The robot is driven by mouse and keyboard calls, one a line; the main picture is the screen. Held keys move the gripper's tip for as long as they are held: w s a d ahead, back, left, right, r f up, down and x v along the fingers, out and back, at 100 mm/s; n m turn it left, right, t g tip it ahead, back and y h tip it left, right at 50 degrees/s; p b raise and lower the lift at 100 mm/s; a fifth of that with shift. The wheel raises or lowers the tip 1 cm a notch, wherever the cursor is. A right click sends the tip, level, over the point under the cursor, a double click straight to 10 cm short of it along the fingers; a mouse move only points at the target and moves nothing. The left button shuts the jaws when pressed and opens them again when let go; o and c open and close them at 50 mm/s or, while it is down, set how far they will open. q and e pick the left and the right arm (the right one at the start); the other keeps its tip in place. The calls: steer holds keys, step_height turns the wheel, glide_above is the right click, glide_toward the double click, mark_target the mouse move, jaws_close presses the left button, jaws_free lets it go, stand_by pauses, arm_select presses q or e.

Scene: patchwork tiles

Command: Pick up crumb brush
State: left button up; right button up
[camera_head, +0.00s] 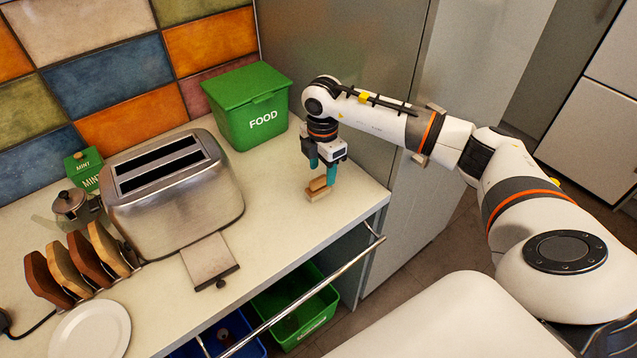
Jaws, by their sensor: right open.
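The crumb brush (318,189) is a small tan, wooden-looking block with a raised top, lying on the counter near its right end. My right gripper (322,177) points down from above with its teal fingers at the brush. One finger stands on each side of the brush's upper part, as far as I can see. The jaws are open, and the brush rests on the counter. The fingers hide part of the brush's top and far side. My left gripper is out of view.
A green FOOD bin (247,108) stands behind, left of my right gripper. A steel toaster (172,194) with its crumb tray (209,261) out, a toast rack (78,264) and a white plate (91,331) are left. A rail (300,300) runs along the counter's front.

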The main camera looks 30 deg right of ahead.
mark_target(319, 179)
steer(key=f+p, duration=0.2)
steer(key=f, duration=0.1)
steer(key=shift+w+a+f, duration=0.2)
steer(key=shift+a+f, duration=0.05)
steer(key=shift+a, duration=0.1)
step_height(319, 179, down, 2)
steer(key=shift+f+p, duration=0.1)
steer(key=shift+p, duration=0.2)
steer(key=shift+f, duration=0.35)
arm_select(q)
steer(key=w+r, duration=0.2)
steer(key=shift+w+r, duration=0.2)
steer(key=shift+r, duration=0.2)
arm_select(e)
steer(key=c, duration=1.1)
